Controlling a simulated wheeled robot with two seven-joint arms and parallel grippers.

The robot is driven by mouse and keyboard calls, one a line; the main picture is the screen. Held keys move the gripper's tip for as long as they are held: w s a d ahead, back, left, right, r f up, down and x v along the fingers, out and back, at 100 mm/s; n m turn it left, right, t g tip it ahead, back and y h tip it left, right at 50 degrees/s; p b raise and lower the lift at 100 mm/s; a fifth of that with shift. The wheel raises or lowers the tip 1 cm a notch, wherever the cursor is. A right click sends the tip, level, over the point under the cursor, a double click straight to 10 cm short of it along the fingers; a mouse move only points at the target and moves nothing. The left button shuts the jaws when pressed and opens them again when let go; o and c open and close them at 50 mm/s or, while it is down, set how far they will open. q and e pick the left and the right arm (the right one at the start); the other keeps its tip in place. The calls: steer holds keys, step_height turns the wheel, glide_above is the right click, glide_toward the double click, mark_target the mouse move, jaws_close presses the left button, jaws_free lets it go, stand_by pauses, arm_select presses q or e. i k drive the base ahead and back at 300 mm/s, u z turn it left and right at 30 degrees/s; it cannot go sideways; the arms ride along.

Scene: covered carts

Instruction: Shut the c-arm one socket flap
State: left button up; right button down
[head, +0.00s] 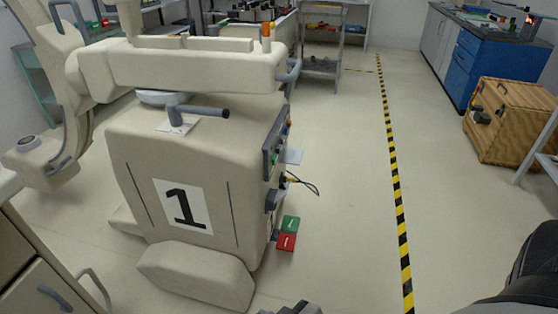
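The c-arm one (140,165) is a large cream machine at the left of the head view, with a black 1 on a white plate on its front. On its right side is a dark grey panel (268,158) with small coloured parts, seen at a steep angle. A thin pale grey plate (294,156) juts out to the right beside this panel. It looks like a socket flap standing open, but I cannot be sure. Below it a black cable (306,184) with a yellow part sticks out near a grey block (272,199). Neither gripper's fingers show.
Green (290,224) and red (286,242) blocks stick out low on the machine's right side. A black-and-yellow floor stripe (394,170) runs down clear floor. A wooden crate (510,120) and blue cabinet (480,72) stand right. A drawer cabinet (35,275) is near left.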

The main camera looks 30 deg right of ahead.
mark_target(284, 189)
steer(key=z, duration=2.3)
steer(key=i, duration=3.25)
steer(key=u, duration=3.8)
steer(key=i, duration=0.5)
steer(key=z, duration=0.05)
